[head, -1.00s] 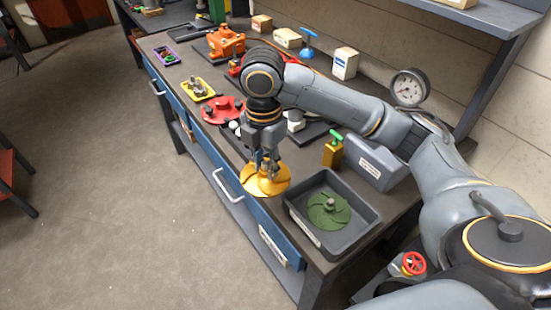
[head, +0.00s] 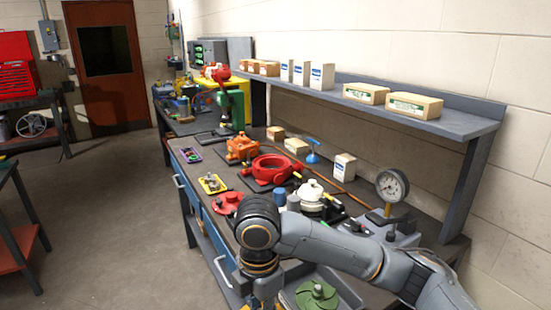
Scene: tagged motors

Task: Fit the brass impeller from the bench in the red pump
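The red pump (head: 272,169) stands on the bench as an open round housing, beyond my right arm. A flat red part (head: 228,202), like a cover, lies nearer on the bench. My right arm reaches in from the right, and only the upper part of my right gripper (head: 267,289) shows at the bottom edge. Its fingertips are cut off, so its grip is hidden now. The brass impeller cannot be made out now; one second ago it was in that gripper's fingers. My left gripper is not in view.
A green impeller (head: 317,296) lies in a grey tray (head: 349,289) beside my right gripper. A cream pump (head: 311,192), an orange pump (head: 242,148) and a yellow tray (head: 212,184) share the bench. A gauge (head: 391,186) stands right; a shelf (head: 447,122) overhangs the back.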

